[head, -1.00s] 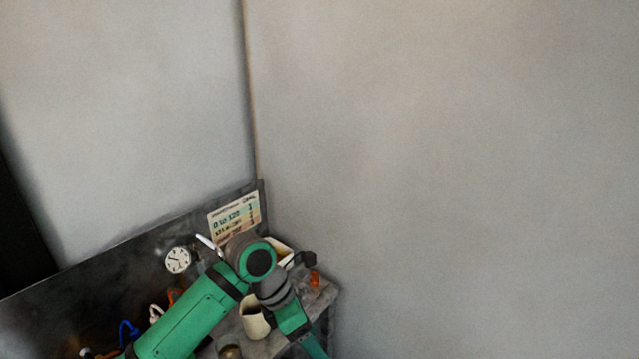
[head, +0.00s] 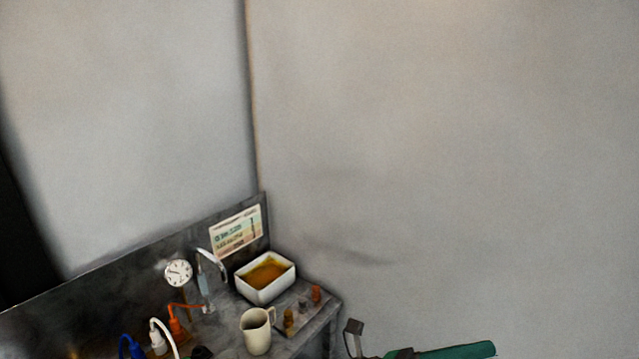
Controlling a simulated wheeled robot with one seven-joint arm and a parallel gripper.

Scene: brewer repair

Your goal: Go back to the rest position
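My green and dark grey arm shows only at the bottom edge of the head view, right of the bench. A dark grey end piece (head: 353,338), which looks like part of my gripper, sticks up beside the bench's right corner, apart from it. Its fingers cannot be made out, so I cannot tell whether it is open or shut. I see nothing held in it.
The metal bench (head: 318,318) carries a white basin (head: 262,292) of brown liquid, a cream mug (head: 256,332), small brown and orange parts, a faucet (head: 212,268), a round gauge (head: 178,273) and coloured hoses. A label (head: 237,231) is on its back panel. Bare wall fills the right.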

